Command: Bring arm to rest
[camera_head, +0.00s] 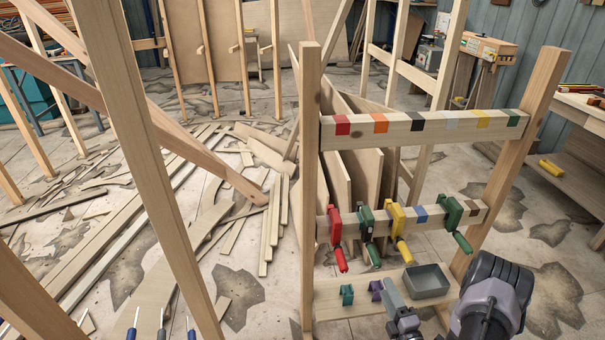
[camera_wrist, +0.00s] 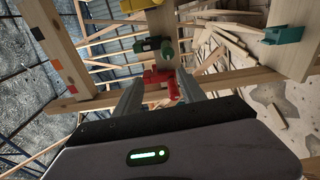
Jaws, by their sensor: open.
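My gripper (camera_head: 391,288) is low in front of the wooden rack, just above or beside its lower shelf (camera_head: 325,301) in the head view. In the wrist view its two fingers (camera_wrist: 159,86) are apart. A red clamp (camera_wrist: 163,77) shows between and beyond the fingertips, on the middle rail; contact cannot be seen, and in the head view the red clamp (camera_head: 336,228) hangs well above the gripper. My gripper appears empty. My forearm hides part of the rack's lower right.
The middle rail (camera_head: 431,214) carries red, green and yellow clamps; the upper rail (camera_head: 360,131) has coloured squares. A teal piece (camera_head: 346,294), a purple piece (camera_head: 376,289) and a grey bin (camera_head: 426,281) are on the shelf close to my gripper. Offcuts (camera_head: 240,215) litter the floor at left.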

